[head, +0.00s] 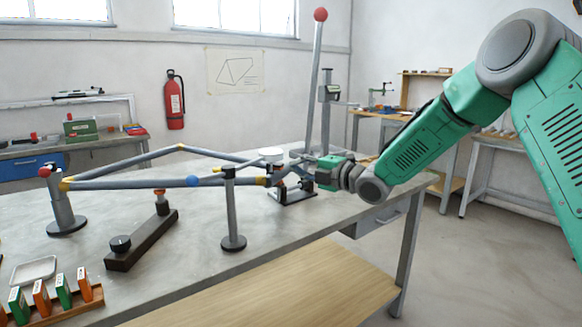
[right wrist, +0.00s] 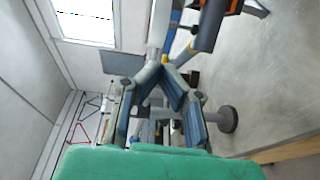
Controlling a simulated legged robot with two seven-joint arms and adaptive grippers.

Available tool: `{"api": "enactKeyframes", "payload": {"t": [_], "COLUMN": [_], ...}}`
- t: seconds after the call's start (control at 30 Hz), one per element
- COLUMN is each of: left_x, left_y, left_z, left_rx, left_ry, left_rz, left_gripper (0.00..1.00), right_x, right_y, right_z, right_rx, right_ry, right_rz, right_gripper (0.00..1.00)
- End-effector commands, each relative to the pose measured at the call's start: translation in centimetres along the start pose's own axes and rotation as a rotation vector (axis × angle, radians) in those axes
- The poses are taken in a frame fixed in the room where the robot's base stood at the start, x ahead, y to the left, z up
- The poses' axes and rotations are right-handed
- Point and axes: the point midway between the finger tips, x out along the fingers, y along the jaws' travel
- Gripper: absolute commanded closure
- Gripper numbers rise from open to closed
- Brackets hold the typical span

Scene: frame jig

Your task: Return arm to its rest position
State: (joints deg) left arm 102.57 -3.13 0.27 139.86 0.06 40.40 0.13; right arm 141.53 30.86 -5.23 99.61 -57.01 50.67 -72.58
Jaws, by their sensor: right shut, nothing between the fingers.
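My right arm (head: 425,135) reaches in from the right edge in the head view, a green arm with grey joints. Its gripper (head: 298,172) is beside the right end of the bicycle-like tube frame (head: 135,183), near the upright tube. The gripper is shut and holds nothing. The right wrist view shows its two padded fingers (right wrist: 160,112) with frame tubes (right wrist: 172,62) beyond them. Whether the fingers touch the frame cannot be told. The frame has grey tubes with yellow joints and rests on jig posts. My left gripper is not in view.
The grey workbench (head: 270,263) carries a post with a red knob (head: 60,205), a slim post (head: 231,215), a dark bar fixture (head: 140,240), a small tray (head: 34,270) and a rack of green and orange boxes (head: 60,305). A red-topped upright tube (head: 315,80) rises near the gripper.

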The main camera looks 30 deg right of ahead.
Motion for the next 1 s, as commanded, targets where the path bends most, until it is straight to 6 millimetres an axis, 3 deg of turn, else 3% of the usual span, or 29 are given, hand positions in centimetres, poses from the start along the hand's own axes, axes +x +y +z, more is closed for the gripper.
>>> {"api": "enactKeyframes", "payload": {"t": [0.2,0.4,0.77,0.87,0.97,1.0], "left_x": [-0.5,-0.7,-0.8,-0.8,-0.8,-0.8], "left_y": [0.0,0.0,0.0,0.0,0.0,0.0], "left_z": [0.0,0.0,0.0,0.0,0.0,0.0], "left_rx": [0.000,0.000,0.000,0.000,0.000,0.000], "left_ry": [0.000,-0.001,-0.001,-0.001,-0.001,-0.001], "left_rz": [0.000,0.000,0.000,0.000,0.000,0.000], "left_gripper": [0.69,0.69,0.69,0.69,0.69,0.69], "right_x": [-3.7,-6.1,-6.9,-6.4,-5.9,-5.9], "right_y": [0.2,0.1,-0.1,-2.2,-6.8,-9.3], "right_z": [1.4,2.3,2.3,1.3,-1.0,-2.3], "right_rx": [0.002,0.000,0.008,0.083,0.253,0.342], "right_ry": [-0.002,-0.001,0.000,-0.009,-0.041,-0.064], "right_rz": [0.002,0.000,-0.005,-0.049,-0.148,-0.200], "right_gripper": [1.00,1.00,1.00,1.00,1.00,1.00]}}
